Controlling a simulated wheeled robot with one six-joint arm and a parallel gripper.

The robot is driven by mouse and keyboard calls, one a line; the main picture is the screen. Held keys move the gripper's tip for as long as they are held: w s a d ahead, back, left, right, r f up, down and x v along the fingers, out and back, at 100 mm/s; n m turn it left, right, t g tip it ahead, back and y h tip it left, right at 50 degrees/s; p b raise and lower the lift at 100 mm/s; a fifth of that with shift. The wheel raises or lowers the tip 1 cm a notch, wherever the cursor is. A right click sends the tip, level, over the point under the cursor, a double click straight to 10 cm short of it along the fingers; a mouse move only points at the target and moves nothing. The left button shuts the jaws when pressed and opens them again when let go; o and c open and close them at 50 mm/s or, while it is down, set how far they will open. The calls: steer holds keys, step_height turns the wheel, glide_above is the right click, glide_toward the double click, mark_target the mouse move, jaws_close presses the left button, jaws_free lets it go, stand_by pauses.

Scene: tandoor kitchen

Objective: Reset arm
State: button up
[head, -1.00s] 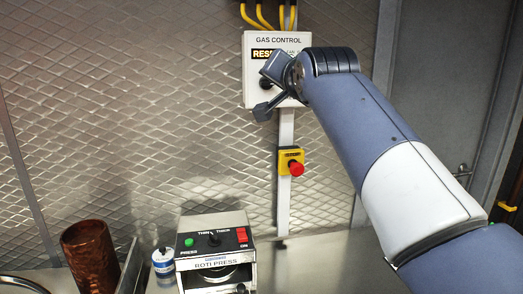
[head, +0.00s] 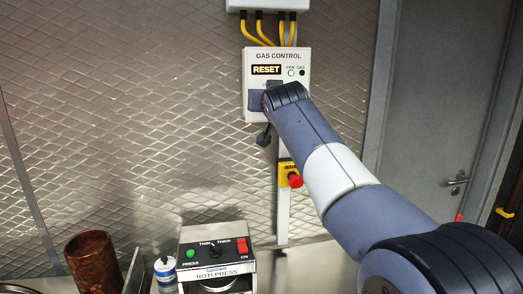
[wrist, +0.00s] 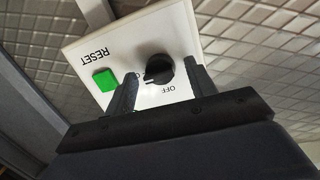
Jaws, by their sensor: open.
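The white gas control box (head: 304,95) hangs on the wall with a lit "RESET" display (head: 266,69) and two small lamps marked FAN and GAS. My gripper (wrist: 160,68) is open in front of the box. In the wrist view the box (wrist: 185,25) appears upside down, with a green button (wrist: 105,80) left of my fingers and a black knob (wrist: 159,69) marked OFF between them. I see no closed grip on the knob; contact is unclear. In the head view my arm hides the box's lower part.
A yellow box with a red stop button (head: 295,181) is below the control box, close to my arm. On the counter stand a roti press (head: 217,262), a blue-and-white can (head: 165,270) and a copper vessel (head: 94,262). A grey door (head: 425,110) is at right.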

steer(key=n+p, duration=0.1)
steer(key=n, duration=0.4)
steer(key=n+t+h+p, duration=0.1)
steer(key=n, duration=0.5)
steer(key=shift+s+a+f+t, duration=0.1)
steer(key=shift+a+f+t, duration=0.05)
steer(key=shift+t, duration=0.15)
